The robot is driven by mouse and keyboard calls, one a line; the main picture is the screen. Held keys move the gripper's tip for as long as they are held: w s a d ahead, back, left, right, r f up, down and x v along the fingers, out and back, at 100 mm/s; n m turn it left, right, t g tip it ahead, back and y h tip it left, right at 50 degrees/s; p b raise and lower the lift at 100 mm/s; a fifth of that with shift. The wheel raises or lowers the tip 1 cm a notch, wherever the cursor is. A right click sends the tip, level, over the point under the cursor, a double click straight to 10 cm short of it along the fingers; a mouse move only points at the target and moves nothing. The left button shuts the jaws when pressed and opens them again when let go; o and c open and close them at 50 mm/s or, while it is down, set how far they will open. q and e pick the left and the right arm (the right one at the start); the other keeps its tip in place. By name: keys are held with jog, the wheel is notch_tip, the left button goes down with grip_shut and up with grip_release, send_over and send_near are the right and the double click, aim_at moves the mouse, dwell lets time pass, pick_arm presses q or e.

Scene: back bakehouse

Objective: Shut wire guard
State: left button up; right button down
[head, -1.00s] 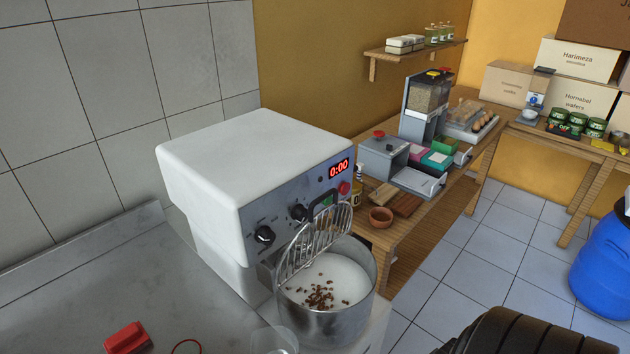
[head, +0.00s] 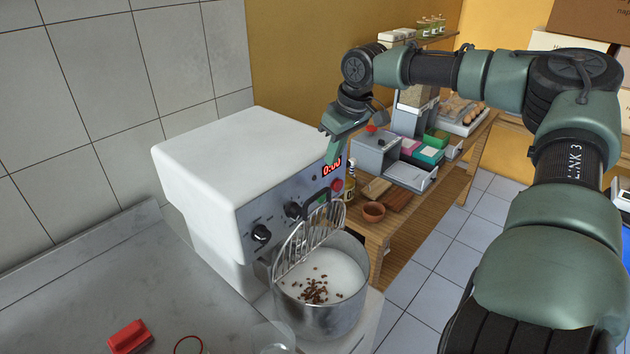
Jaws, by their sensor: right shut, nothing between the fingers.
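The wire guard (head: 306,241) is a curved metal grille with a dark handle (head: 318,206). It stands raised and tilted against the front of the white mixer (head: 245,160), so the bowl (head: 318,311) below is open at the top. White contents with brown bits show in the bowl. My right gripper (head: 327,158) is shut and empty. It points down in front of the mixer's upper right edge, by the red 0:00 display, above the guard's handle and apart from it. My left gripper is not in view.
A red object (head: 130,337) lies on the grey counter (head: 130,270) at lower left. A clear container (head: 273,338) stands left of the bowl.

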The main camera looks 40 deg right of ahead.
jog(key=w+a+f+p, duration=0.2)
jog(key=a+f+p, duration=0.1)
jog(key=f, duration=0.5)
jog(key=shift+w+f+n, duration=0.15)
jog(key=shift+w+n, duration=0.15)
dwell(0.3)
